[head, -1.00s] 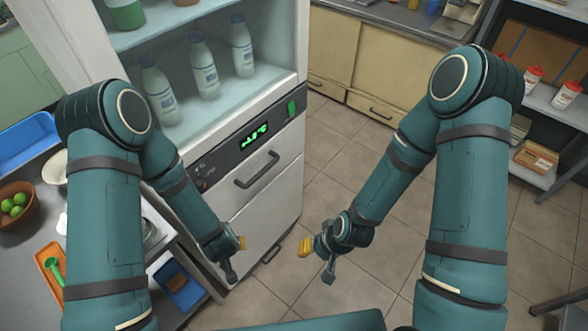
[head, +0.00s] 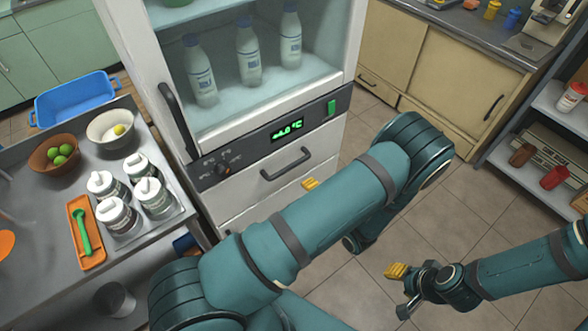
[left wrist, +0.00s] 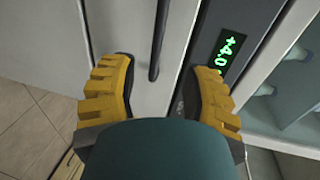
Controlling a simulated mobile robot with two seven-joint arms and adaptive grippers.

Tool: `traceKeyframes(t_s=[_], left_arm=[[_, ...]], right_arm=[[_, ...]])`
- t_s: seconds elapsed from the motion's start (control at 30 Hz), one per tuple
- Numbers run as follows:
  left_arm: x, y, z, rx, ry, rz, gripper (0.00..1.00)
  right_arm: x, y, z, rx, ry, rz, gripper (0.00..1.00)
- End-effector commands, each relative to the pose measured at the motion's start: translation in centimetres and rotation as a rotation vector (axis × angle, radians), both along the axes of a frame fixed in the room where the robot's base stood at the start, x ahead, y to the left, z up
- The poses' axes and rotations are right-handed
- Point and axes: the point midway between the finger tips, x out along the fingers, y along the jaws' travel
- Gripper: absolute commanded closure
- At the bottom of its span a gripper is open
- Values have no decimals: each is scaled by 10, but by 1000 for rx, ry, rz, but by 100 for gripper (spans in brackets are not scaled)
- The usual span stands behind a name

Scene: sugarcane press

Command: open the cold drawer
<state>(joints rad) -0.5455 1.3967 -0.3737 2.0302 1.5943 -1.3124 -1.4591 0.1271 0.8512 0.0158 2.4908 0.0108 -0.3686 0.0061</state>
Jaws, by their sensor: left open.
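The cold drawer (head: 262,193) is the white front under the dark control panel of the fridge. It looks closed, with a dark bar handle (head: 286,164) across its upper part. My left gripper (head: 311,184) is mostly hidden behind my left arm in the head view; a yellow fingertip shows just below and right of the handle. In the left wrist view my left gripper (left wrist: 158,85) is open, and the handle (left wrist: 160,40) lies ahead, in line with the gap between its yellow fingers. I see no contact. My right gripper (head: 399,287) is low over the floor, apart from the fridge.
Milk bottles (head: 249,55) stand behind glass above the panel with its green display (head: 287,130). A steel counter at left holds jars (head: 120,217), an orange tray (head: 86,232) and bowls. A shelf rack (head: 545,105) stands at right. Tiled floor (head: 375,215) is clear between.

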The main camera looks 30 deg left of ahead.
Motion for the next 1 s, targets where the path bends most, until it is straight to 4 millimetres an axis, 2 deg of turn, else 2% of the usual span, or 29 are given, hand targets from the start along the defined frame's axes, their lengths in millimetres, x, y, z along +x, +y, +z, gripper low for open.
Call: traceKeyframes(t_s=[0.53,0.73,1.0], left_arm=[[37,92,-21,-2,-1,3,52],[44,109,-25,-2,0,1,52],[47,113,-26,-3,0,-1,52]], right_arm=[[-2,0,-5,0,4,3,53],[-2,0,-6,0,4,3,53],[-2,0,-6,1,5,3,53]])
